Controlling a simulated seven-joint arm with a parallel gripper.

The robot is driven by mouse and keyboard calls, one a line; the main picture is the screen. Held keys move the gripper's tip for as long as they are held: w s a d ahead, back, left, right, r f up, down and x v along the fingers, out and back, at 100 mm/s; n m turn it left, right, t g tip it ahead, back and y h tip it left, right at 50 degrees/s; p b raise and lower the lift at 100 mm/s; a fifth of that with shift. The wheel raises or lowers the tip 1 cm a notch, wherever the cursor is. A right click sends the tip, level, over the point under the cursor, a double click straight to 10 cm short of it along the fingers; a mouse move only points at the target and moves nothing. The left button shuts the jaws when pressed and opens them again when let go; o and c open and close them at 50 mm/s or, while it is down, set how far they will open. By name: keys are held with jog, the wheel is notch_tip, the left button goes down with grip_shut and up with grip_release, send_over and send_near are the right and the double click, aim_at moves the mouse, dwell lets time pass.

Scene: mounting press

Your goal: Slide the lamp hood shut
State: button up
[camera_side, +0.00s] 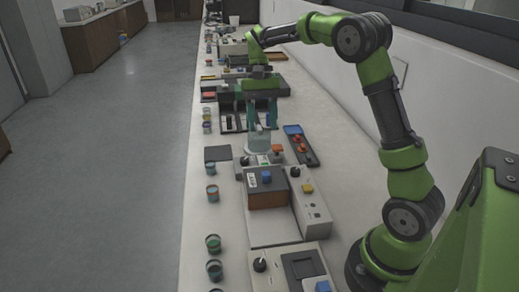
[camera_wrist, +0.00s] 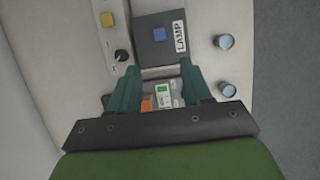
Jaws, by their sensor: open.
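The lamp hood (camera_wrist: 156,52) is a dark grey block with a blue knob (camera_wrist: 159,34) and a white label reading LAMP (camera_wrist: 180,37). In the side view the hood (camera_side: 266,181) sits on a pale machine, its near face brown, with the blue knob on top. My gripper (camera_wrist: 157,70) has its two teal fingers spread, with nothing held between them. In the side view my gripper (camera_side: 261,124) is above and beyond the hood, pointing down, apart from the knob. Whether the fingertips touch anything below is unclear.
A translucent cylinder (camera_side: 258,141) shows just below my gripper. A black knob and yellow button (camera_side: 307,188) are on the panel right of the hood. An orange block (camera_side: 277,149) lies beyond it. Small jars (camera_side: 212,193) line the bench's left edge. A tray (camera_side: 300,143) lies at right.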

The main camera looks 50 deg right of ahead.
jog(key=shift+v, duration=2.1)
jog(key=s+a+n+t+h, duration=0.1)
jog(key=s+a+n+t, duration=0.4)
jog(key=s+a+t, duration=0.5)
jog(key=s+a, duration=0.3)
jog(key=s, duration=0.4)
jog(key=shift+a, duration=0.35)
jog(key=shift+r, duration=0.1)
jog(key=shift+c, duration=0.3)
